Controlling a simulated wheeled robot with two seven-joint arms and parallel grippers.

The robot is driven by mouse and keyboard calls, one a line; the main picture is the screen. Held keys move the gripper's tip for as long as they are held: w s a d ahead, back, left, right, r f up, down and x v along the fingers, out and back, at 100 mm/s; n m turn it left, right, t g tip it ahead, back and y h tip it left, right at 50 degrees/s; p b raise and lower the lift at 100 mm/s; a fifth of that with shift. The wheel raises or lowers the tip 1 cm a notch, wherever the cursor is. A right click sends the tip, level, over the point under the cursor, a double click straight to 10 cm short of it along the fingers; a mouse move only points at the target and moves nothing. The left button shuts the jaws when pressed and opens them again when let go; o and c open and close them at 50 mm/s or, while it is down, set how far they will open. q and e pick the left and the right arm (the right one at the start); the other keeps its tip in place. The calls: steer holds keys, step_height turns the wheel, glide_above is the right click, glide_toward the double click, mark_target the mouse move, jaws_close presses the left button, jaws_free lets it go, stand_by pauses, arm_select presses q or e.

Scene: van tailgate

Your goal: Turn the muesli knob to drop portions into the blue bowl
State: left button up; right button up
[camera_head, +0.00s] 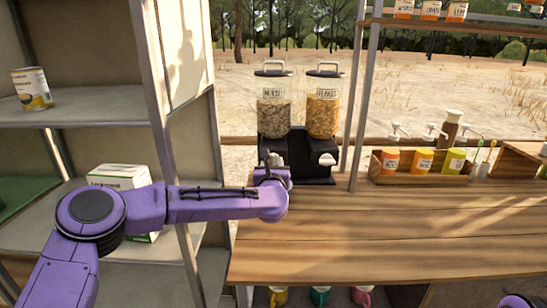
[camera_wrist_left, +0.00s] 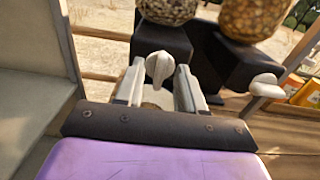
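The muesli dispenser (camera_head: 273,103) is a clear canister of brown flakes labelled MUESLI, on a black base (camera_head: 297,147) at the back of the wooden counter. Its pale muesli knob (camera_wrist_left: 158,68) shows in the left wrist view, upright between the two fingertips of my left gripper (camera_wrist_left: 160,72). The fingers are apart, with a narrow gap on each side of the knob; contact cannot be made out. In the head view my left gripper (camera_head: 275,163) is at the base's front left, partly hidden by its own wrist. No blue bowl is visible. My right gripper is out of view.
A flakes dispenser (camera_head: 323,106) with its own pale knob (camera_head: 327,159) stands just right. A wooden caddy (camera_head: 420,172) of orange and yellow containers and pump bottles is farther right. A metal post (camera_head: 362,100) rises between them. The front counter (camera_head: 380,235) is clear.

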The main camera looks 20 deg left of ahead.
arm_select(q)
steer(key=shift+x, duration=0.8)
jaws_close()
